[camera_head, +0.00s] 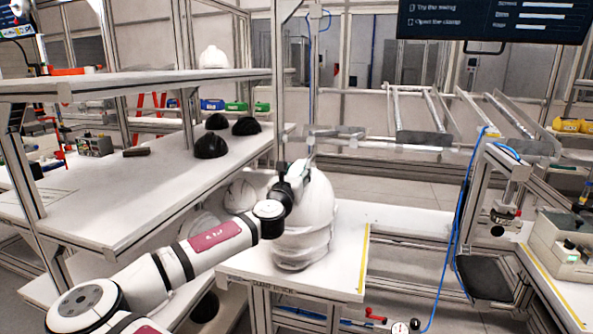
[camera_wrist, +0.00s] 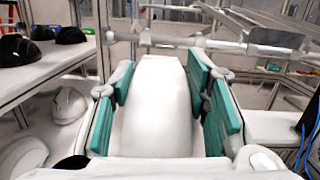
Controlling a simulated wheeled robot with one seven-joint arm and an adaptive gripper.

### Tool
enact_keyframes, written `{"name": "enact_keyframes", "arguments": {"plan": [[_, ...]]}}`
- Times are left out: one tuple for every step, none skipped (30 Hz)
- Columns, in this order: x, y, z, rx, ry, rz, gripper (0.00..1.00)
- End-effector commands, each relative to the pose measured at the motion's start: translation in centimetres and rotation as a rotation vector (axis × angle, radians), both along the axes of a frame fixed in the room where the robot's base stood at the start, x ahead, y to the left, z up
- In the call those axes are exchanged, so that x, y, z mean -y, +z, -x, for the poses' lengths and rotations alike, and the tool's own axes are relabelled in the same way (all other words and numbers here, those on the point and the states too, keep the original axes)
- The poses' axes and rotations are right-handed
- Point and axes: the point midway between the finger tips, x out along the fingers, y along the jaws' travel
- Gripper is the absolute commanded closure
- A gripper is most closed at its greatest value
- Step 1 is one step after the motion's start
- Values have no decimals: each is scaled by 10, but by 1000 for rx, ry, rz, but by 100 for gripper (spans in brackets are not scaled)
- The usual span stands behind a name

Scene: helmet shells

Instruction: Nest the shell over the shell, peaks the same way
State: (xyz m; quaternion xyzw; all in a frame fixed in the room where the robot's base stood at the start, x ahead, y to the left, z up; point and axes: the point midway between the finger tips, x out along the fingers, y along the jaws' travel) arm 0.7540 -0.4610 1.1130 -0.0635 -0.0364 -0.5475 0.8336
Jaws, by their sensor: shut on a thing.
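My gripper (camera_head: 297,176) is shut on a white shell (camera_head: 317,203) above the small white table. In the wrist view, its green pads (camera_wrist: 160,108) sit on both sides of the white shell (camera_wrist: 155,90). Below the held shell, a stack of white shells (camera_head: 298,252) stands on the table. The held shell appears tilted, and it overlaps the top of the stack in the head view. I cannot tell whether it touches the stack. The peaks are not clear in either view.
Several black shells (camera_head: 211,145) sit on the left shelf (camera_head: 110,200). More white shells (camera_head: 240,194) lie below it, and a white helmet (camera_head: 213,58) stands on the upper shelf. The table (camera_head: 346,270) has bare room at its right, beside a yellow edge strip.

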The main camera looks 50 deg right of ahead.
Motion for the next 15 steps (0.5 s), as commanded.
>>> {"name": "enact_keyframes", "arguments": {"plan": [[0,-1,0,1,0,2,100],[0,-1,0,1,0,2,100],[0,-2,0,1,0,2,100],[0,-2,0,1,0,2,100],[0,-3,0,1,0,2,100],[0,-4,0,1,0,2,100],[0,-4,0,1,0,2,100],[0,-5,0,1,0,2,100],[0,-5,0,1,0,2,100],[0,-6,0,1,0,2,100],[0,-6,0,1,0,2,100],[0,-7,0,1,0,2,100],[0,-8,0,1,0,2,100],[0,-8,0,1,0,2,100],[0,-9,0,1,0,2,100]]}}
